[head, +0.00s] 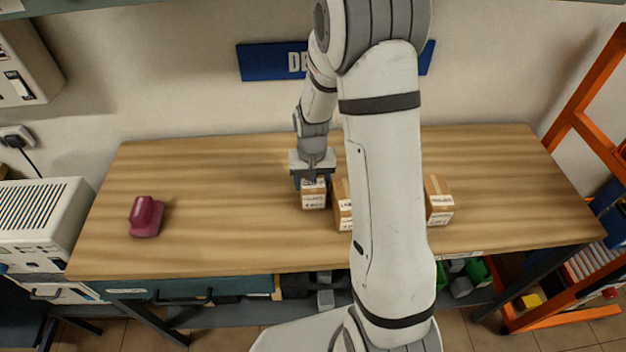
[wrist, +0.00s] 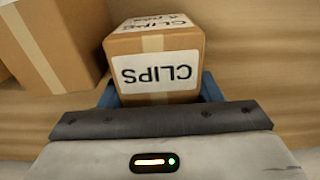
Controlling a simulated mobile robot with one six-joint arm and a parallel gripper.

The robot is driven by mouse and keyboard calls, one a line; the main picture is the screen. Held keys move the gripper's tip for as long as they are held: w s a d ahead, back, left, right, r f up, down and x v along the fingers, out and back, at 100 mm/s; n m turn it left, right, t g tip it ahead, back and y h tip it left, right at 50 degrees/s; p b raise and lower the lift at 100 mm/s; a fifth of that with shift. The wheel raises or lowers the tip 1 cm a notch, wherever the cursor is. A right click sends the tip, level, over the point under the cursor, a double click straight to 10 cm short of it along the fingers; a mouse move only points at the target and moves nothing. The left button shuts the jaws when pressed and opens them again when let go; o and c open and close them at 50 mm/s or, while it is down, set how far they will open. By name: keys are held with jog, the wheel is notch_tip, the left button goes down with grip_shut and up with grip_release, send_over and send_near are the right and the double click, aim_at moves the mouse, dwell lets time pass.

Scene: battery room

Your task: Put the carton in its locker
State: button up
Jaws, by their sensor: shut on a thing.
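A small brown carton (head: 314,197) with white labels is at the middle of the wooden workbench. In the wrist view the carton (wrist: 158,62) reads CLIPS, upside down to me. My gripper (head: 312,178) reaches down onto it from behind, and its blue fingers (wrist: 158,92) are closed on the carton's two sides. I cannot tell whether the carton touches the bench or is slightly above it. No locker that I can clearly identify is in view.
A second carton (head: 343,212) stands just right of the held one, partly behind my arm. A third carton (head: 438,203) is farther right. A magenta object (head: 146,216) lies on the left of the workbench (head: 225,215). An orange rack (head: 575,120) stands at the right.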

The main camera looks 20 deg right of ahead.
jog(key=shift+f, duration=0.15)
jog(key=o, duration=1.2)
jog(key=shift+c, duration=0.2)
